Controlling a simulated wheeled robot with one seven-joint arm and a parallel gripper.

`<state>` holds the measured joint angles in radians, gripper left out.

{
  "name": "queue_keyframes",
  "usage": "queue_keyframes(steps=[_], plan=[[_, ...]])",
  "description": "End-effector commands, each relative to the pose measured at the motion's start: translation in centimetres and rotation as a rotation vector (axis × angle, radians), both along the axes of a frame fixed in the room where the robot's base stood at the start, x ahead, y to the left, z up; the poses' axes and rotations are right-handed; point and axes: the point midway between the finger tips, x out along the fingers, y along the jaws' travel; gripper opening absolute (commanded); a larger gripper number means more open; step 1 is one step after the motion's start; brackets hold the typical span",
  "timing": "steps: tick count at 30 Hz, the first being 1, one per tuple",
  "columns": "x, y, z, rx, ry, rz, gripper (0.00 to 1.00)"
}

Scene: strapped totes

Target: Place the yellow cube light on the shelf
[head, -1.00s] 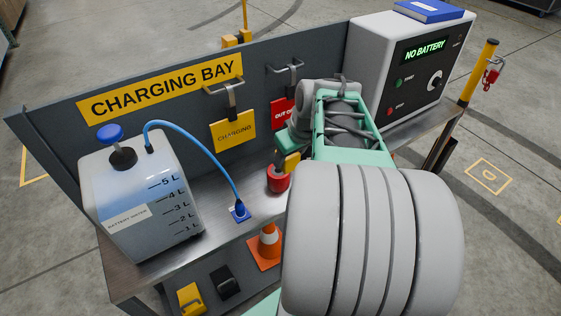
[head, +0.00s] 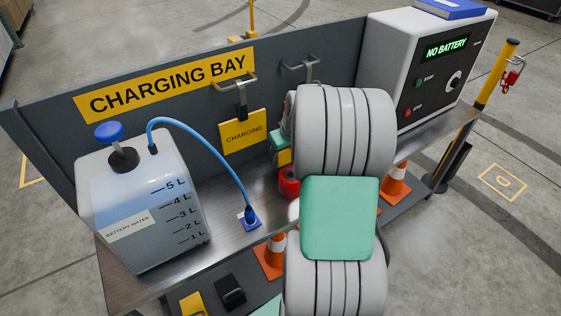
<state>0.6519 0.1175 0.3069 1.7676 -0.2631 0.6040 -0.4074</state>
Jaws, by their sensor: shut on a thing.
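A small yellow patch (head: 284,157), which looks like the yellow cube light, shows at the left edge of my arm, just above the bench top. Only a sliver of my gripper (head: 279,141) shows there, teal and grey; my arm hides the rest. The gripper is shut on the yellow thing. A red round object (head: 289,181) sits on the bench just below it, partly hidden. The metal bench top (head: 205,268) runs beneath, with a lower shelf (head: 410,193) under it.
A translucent water jug (head: 140,215) stands at left, its blue hose ending at a blue fitting (head: 250,218). A charging tag (head: 243,131) hangs on the back panel. A charger box (head: 395,60) stands at right. Orange cones (head: 396,183), a yellow item (head: 192,304) and a black item (head: 230,292) are below.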

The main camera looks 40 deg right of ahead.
Motion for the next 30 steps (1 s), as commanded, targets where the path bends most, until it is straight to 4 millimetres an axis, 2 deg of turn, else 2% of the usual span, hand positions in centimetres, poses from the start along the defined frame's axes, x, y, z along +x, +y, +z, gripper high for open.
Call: queue_keyframes(steps=[3, 8, 18, 19, 27, 30], plan=[[0.9, 0.0, -1.1, 0.0, -0.001, 0.001, 0.0], [0.8, 0.0, -3.8, 0.0, -0.001, 0.001, 0.0], [0.8, -0.1, -4.2, -0.001, -0.003, 0.001, 0.0], [0.8, -0.1, -4.2, -0.001, -0.002, 0.001, 0.46], [0.7, 0.0, -4.1, 0.0, -0.001, 0.001, 0.67], [0.7, 0.0, -4.1, 0.0, -0.001, 0.001, 0.67]])
